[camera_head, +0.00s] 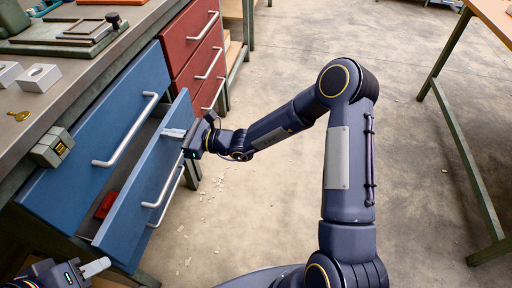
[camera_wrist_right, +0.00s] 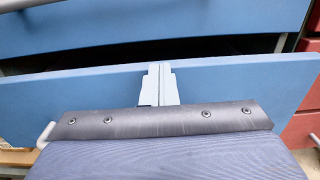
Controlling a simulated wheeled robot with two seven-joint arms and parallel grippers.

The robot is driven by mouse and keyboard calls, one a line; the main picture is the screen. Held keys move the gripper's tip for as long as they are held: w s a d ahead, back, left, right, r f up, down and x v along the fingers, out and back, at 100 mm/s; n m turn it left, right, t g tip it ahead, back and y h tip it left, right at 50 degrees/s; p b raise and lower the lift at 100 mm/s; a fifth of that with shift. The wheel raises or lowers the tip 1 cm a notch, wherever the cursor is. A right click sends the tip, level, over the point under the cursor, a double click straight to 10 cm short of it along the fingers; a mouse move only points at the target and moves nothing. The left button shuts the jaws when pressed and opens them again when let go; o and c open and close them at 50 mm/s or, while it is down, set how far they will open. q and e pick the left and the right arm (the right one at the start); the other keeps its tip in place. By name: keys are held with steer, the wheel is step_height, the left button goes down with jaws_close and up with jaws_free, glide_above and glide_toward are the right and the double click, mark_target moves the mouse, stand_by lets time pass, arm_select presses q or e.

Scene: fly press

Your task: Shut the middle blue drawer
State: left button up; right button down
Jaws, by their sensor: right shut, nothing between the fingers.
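The middle blue drawer (camera_head: 128,218) stands pulled out below the closed top blue drawer, with a dark gap behind its front and a red item (camera_head: 106,205) inside. My right gripper (camera_head: 174,133) is shut and empty at the far upper end of that drawer's front. In the right wrist view its closed fingers (camera_wrist_right: 159,84) lie over the blue front (camera_wrist_right: 235,82), tips near its top edge; I cannot tell whether they touch. My left gripper (camera_head: 97,267) is at the bottom left corner, partly out of frame; its opening is unclear.
The top blue drawer (camera_head: 82,165) has a silver bar handle (camera_head: 125,134). Red drawers (camera_head: 195,50) stand beyond the blue ones. The workbench top (camera_head: 60,95) holds metal blocks and a vise-like part. The floor (camera_head: 260,190) to the right is open, with small scraps. A table leg (camera_head: 465,150) stands far right.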

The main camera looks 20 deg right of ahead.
steer(key=x, duration=0.5)
steer(key=shift+w+a, duration=0.25)
steer(key=shift+a, duration=0.05)
steer(key=shift+r, duration=0.15)
steer(key=shift+a+r, duration=0.1)
